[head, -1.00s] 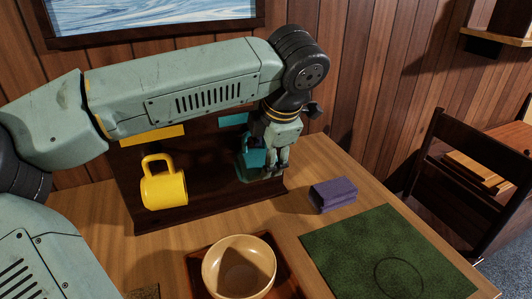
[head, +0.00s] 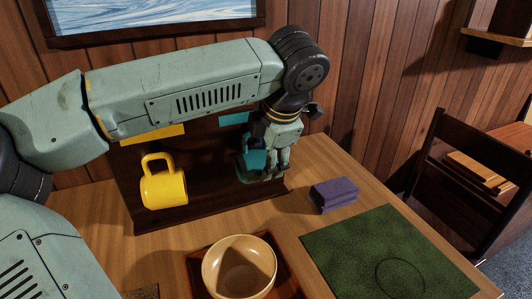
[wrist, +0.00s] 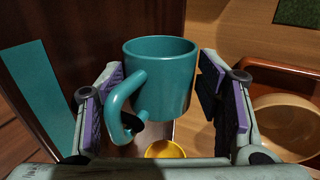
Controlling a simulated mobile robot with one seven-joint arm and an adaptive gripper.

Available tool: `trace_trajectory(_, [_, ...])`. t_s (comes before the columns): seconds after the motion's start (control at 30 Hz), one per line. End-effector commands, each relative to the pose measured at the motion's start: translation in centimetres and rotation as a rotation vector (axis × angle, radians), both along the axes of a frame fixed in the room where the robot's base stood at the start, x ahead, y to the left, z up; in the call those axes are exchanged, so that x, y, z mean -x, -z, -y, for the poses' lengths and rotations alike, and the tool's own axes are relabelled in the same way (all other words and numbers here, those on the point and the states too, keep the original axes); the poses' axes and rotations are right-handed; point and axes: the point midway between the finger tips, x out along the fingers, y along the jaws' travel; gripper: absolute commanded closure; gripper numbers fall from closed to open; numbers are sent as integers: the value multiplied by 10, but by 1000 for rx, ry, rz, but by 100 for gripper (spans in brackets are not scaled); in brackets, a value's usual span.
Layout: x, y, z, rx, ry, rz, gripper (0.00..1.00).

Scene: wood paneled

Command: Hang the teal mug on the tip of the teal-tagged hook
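The teal mug (wrist: 165,85) is upright between the two fingers of my gripper (wrist: 163,85) in the wrist view. A narrow gap shows between each finger pad and the mug, so the gripper looks open around it. The mug's handle (wrist: 118,105) points toward the camera and lower left, with a dark piece inside its loop that may be the hook tip. In the head view my gripper (head: 277,160) partly covers the mug (head: 253,160), in front of the dark rack. The teal tag (head: 234,119) is above it; the hook is mostly hidden.
A yellow mug (head: 164,186) is on the rack (head: 205,190) at left, below a yellow tag (head: 153,134). A wooden bowl (head: 240,265) in a tray, a purple block (head: 333,195) and a green mat (head: 385,255) occupy the table's front and right.

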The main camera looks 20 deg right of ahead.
Motion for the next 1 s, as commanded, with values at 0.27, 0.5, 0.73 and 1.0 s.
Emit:
trace_trajectory(0.27, [0,0,0,0,0,-1,20])
trace_trajectory(0.5, [0,0,0,0,0,-1,20])
trace_trajectory(0.73, [9,-20,1,1,0,2,20])
trace_trajectory(1.0, [34,-71,3,3,1,1,20])
